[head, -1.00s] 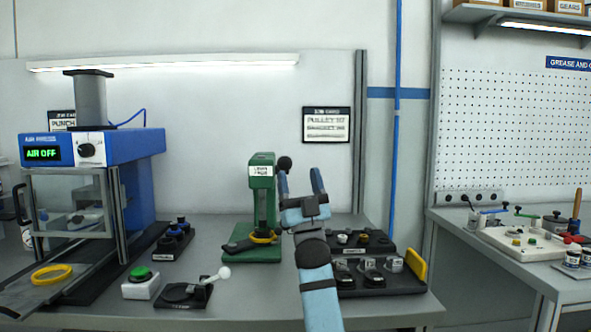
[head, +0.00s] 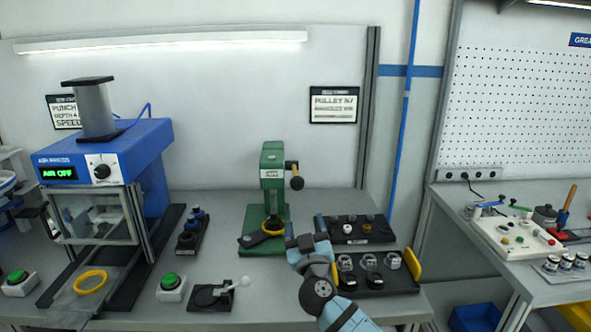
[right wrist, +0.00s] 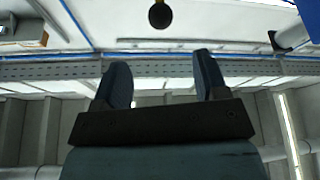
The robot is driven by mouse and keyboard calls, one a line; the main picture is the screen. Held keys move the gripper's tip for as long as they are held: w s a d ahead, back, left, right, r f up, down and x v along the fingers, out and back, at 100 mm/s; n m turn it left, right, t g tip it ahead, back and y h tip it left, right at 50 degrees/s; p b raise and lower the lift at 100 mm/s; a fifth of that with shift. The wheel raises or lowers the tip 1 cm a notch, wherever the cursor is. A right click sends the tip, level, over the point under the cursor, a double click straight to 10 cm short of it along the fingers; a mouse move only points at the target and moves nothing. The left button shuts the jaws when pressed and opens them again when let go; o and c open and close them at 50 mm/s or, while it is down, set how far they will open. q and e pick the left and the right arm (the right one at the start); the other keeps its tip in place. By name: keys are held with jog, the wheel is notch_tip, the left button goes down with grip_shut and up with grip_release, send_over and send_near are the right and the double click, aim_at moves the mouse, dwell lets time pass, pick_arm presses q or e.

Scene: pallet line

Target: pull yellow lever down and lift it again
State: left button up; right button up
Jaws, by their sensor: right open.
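The green press (head: 272,160) stands on the grey bench, left of centre in the head view. Its lever (head: 290,166) has a short yellow-tan part and a round black knob (head: 297,183). The lever sticks out from the right side of the press head, toward me and slightly downward. The right wrist view shows the black knob (right wrist: 159,14) with a yellow spot at the top edge, beyond the fingers. My right gripper (head: 305,227) is open and empty, below and slightly right of the knob, apart from it. The gripper also shows in the right wrist view (right wrist: 162,80). My left gripper is out of view.
A black parts tray (head: 375,282) lies right of the press, partly behind my right arm. A black lever block (head: 208,297) with a white knob and a green button box (head: 172,288) stand front left. A blue air press (head: 110,152) stands further left.

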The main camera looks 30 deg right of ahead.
aim_at(298, 189)
jog(key=p+x, duration=0.3)
jog(key=x, duration=0.9)
jog(key=shift+w+p, duration=0.1)
jog(key=shift+p, duration=0.2)
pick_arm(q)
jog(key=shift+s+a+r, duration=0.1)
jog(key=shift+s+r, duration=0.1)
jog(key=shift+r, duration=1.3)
pick_arm(e)
jog(key=shift+w+d+r, duration=0.2)
jog(key=shift+w+d, duration=0.15)
jog(key=shift+w, duration=0.2)
